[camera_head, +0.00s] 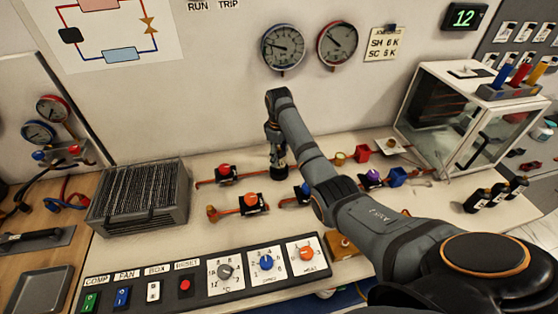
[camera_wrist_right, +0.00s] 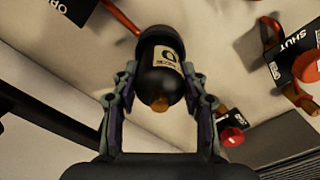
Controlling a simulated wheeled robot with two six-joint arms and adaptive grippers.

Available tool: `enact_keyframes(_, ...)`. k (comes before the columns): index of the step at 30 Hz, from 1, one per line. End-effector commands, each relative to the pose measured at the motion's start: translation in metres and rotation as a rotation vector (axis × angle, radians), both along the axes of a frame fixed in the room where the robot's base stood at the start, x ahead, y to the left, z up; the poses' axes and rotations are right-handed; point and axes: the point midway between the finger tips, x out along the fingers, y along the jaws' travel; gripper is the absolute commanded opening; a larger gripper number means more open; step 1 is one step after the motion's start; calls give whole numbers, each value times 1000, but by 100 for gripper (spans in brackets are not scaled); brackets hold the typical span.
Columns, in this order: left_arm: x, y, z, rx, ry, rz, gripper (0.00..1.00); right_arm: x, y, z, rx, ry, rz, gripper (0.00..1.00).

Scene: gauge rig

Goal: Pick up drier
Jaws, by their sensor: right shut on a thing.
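The drier (camera_wrist_right: 162,65) is a dark cylinder with a pale label and a copper-coloured end. In the right wrist view it sits between the two fingers of my right gripper (camera_wrist_right: 160,92), which is shut on it. In the head view the right gripper (camera_head: 277,150) points down over the bench, near the back pipe run, and largely hides the drier. I cannot tell whether the drier touches the bench or pipe. My left gripper is not in view.
Copper pipes with valves (camera_head: 226,174) run on both sides of the gripper. A finned coil (camera_head: 140,194) stands left, a control panel (camera_head: 215,277) in front, a glass-sided box (camera_head: 490,130) and dark bottles (camera_head: 476,201) right. Two gauges (camera_head: 283,47) hang behind.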

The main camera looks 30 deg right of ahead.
Motion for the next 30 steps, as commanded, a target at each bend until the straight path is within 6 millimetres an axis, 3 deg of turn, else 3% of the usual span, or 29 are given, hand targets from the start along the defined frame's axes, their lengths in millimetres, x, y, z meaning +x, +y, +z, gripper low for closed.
enact_keyframes(5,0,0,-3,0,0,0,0,-14,-4,28,-3,-5,-1,3)
enact_keyframes(9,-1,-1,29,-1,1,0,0,-37,-7,66,-3,-2,0,3)
enact_keyframes(13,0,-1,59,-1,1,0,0,-49,-9,83,-1,0,0,3)
enact_keyframes(21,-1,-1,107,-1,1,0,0,-97,-18,101,-3,2,1,3)
enact_keyframes(30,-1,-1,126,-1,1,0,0,-133,-24,110,-2,-1,0,3)
